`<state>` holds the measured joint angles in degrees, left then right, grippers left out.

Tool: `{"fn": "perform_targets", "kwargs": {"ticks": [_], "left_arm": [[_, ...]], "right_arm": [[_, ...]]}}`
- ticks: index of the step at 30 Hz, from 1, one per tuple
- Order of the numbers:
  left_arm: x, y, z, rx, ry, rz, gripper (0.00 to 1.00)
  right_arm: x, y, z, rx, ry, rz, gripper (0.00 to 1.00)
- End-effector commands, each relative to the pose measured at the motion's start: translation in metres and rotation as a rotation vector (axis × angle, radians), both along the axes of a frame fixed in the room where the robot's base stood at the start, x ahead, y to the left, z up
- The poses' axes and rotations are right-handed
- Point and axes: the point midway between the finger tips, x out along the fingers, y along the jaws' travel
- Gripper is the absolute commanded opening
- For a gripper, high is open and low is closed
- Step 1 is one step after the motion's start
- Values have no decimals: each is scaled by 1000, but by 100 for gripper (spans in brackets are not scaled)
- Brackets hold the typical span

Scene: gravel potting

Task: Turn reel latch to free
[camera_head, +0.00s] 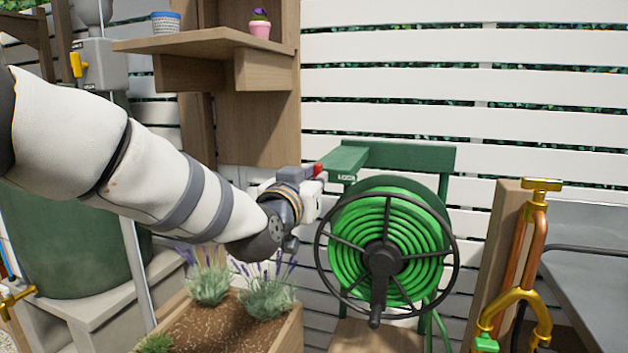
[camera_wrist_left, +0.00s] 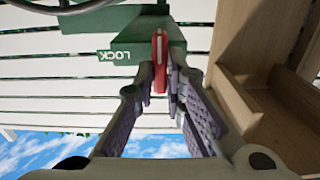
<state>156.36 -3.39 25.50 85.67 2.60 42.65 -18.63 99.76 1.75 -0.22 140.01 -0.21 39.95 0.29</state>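The hose reel (camera_head: 385,250) has bright green coils and a black wheel. It hangs from a dark green bracket (camera_head: 400,156). The red reel latch (camera_head: 318,169) is at the bracket's left end; it also shows in the left wrist view (camera_wrist_left: 160,62), beside an upside-down LOCK label (camera_wrist_left: 114,56). My left gripper (camera_head: 316,190) is at the latch. In the left wrist view its fingers (camera_wrist_left: 161,85) close in on both sides of the red lever, seemingly touching it. The latch's pivot is partly hidden. My right gripper is in neither view.
A wooden shelf (camera_head: 205,42) with two small pots is above my left arm. A planter (camera_head: 290,330) with lavender stands below it. A copper pipe with a brass tap (camera_head: 540,190) is right of the reel. A white slatted fence (camera_head: 400,60) is behind.

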Motion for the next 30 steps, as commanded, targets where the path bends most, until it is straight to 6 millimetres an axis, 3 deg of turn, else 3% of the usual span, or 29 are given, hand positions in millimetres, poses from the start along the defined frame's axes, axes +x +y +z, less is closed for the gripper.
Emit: {"fn": "perform_targets", "kwargs": {"ticks": [14, 30], "left_arm": [[0, 1, 2, -72, 22, 0, 0], [1, 3, 1, -521, 168, 0, 0]], "right_arm": [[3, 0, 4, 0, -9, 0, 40], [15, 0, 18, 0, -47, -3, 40]]}}
